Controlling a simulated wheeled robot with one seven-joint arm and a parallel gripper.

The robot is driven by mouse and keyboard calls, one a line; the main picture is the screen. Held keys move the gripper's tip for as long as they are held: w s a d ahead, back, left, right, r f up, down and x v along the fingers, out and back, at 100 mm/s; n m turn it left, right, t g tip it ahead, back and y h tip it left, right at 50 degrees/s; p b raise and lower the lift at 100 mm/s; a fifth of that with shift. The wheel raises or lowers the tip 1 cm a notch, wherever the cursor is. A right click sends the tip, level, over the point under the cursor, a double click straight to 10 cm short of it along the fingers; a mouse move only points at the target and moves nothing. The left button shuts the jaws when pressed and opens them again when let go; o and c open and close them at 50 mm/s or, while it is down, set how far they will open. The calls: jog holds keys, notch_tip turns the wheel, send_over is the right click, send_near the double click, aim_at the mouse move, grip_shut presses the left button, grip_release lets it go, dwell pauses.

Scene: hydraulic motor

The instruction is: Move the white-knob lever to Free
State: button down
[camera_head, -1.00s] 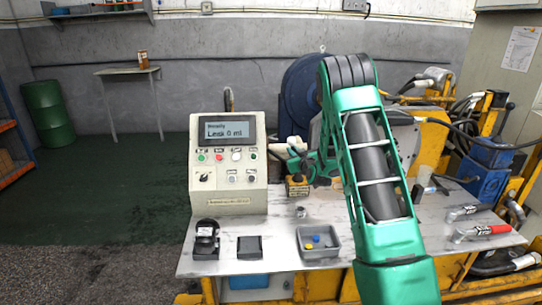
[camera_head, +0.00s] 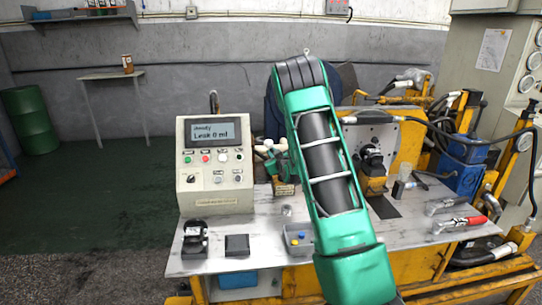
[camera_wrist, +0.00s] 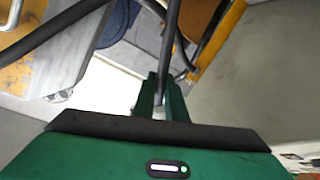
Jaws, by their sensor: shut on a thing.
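A cluster of white knobs (camera_head: 270,146) stands on the bench just right of the control box, above green parts beside my forearm. My arm hides much of this area in the head view. In the wrist view, my gripper (camera_wrist: 160,108) is closed around the end of a thin dark grey lever (camera_wrist: 170,50). A small pale patch shows between the fingers. I cannot tell which lever this is, nor read any label for its position.
The control box (camera_head: 215,165) stands left of my arm; its display reads "Leak 0 ml". A grey tray (camera_head: 297,246) lies near the bench front. A thick dark hose (camera_wrist: 50,28) crosses the wrist view's left side.

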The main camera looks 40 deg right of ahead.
jog(key=c, duration=1.8)
grip_release()
jog(key=shift+w+a+f, duration=0.1)
jog(key=shift+a+f, duration=0.05)
jog(key=shift+a, duration=0.2)
jog(key=shift+d, duration=0.1)
jog(key=v, duration=1)
jog(key=shift+s+r, duration=0.2)
jog(key=shift+s, duration=0.1)
